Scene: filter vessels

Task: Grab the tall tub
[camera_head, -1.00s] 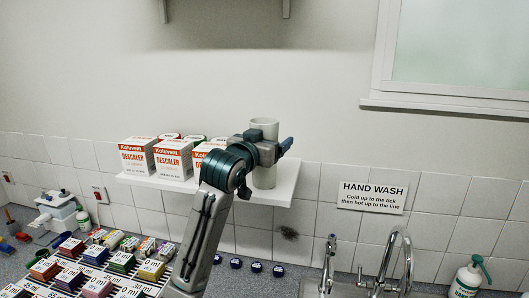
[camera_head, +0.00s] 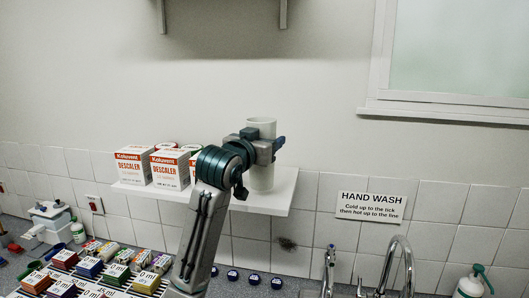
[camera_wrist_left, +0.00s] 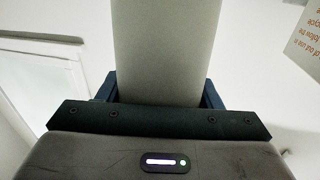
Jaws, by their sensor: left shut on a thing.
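The tall tub (camera_head: 262,179) is a plain pale cylinder standing upright at the right part of the white wall shelf (camera_head: 240,196). My left gripper (camera_head: 268,148) is shut on it around its upper half, coming from the left and front. In the left wrist view the tub (camera_wrist_left: 165,50) fills the middle between the dark fingers of my left gripper (camera_wrist_left: 160,92). I cannot tell whether the tub's base touches the shelf. My right gripper is not in view.
Descaler boxes (camera_head: 133,166) and several lidded tubs stand on the shelf to the left, partly behind my arm. Below are a sink tap (camera_head: 397,262), a soap bottle (camera_head: 470,284) and a rack of small coloured boxes (camera_head: 88,267).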

